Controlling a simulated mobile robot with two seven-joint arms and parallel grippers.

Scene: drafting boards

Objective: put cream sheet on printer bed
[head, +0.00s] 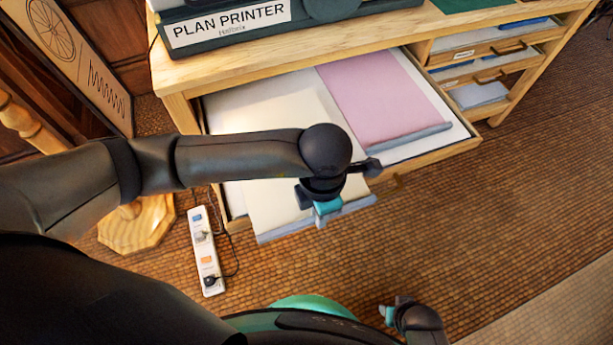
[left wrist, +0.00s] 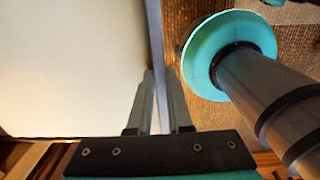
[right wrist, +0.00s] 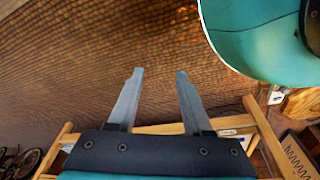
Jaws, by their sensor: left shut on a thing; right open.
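The cream sheet (head: 270,208) lies in the open drawer, and its near end with a grey-blue edge strip (head: 275,232) sticks out over the drawer front. My left gripper (head: 326,212) is shut on that strip; the left wrist view shows the strip (left wrist: 155,35) between its fingers (left wrist: 158,95) and the cream sheet (left wrist: 70,65) on the left. The plan printer (head: 290,24) stands on the cabinet top, cut off by the frame; its bed cannot be made out. My right gripper (head: 388,312) is open and empty, low over the floor, away from the drawer.
A pink sheet (head: 375,95) lies in the drawer beside the cream one. A power strip (head: 205,250) with a cord and a wooden stand base (head: 135,228) are on the floor at left. The floor at right is clear.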

